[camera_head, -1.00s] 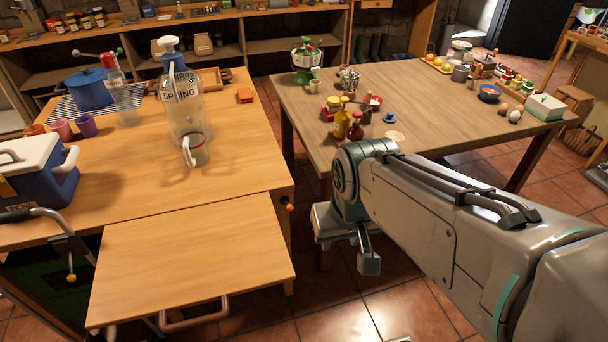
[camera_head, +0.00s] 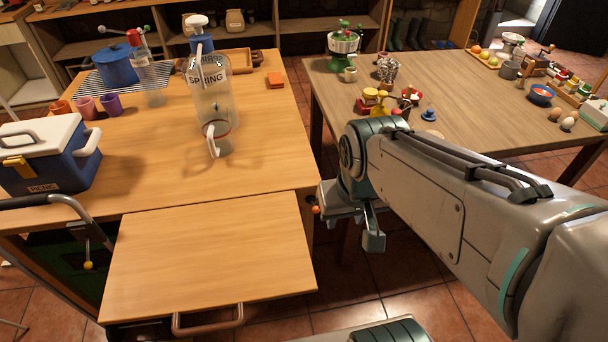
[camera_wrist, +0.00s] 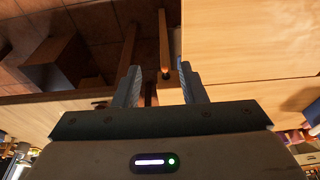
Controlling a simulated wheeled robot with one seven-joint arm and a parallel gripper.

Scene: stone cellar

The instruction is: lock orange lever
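The orange lever shows as a small orange knob (camera_head: 316,209) at the right side of the wooden table (camera_head: 150,165), just below the tabletop's right edge. Its shaft is hard to make out, and my arm is close to its right. In the wrist view a small orange-brown tip (camera_wrist: 166,75) shows between the fingers and looks like the same lever. My gripper (camera_wrist: 160,85) is open, with its two fingers apart and nothing clearly held. In the head view the fingers are mostly hidden behind my arm.
A pulled-out board with a handle (camera_head: 210,255) juts from the table front. A yellow-knobbed lever (camera_head: 88,265) is at lower left. A cooler (camera_head: 45,155), a glass dispenser (camera_head: 215,105) and cups stand on the table. A second table (camera_head: 450,85) stands beyond my arm.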

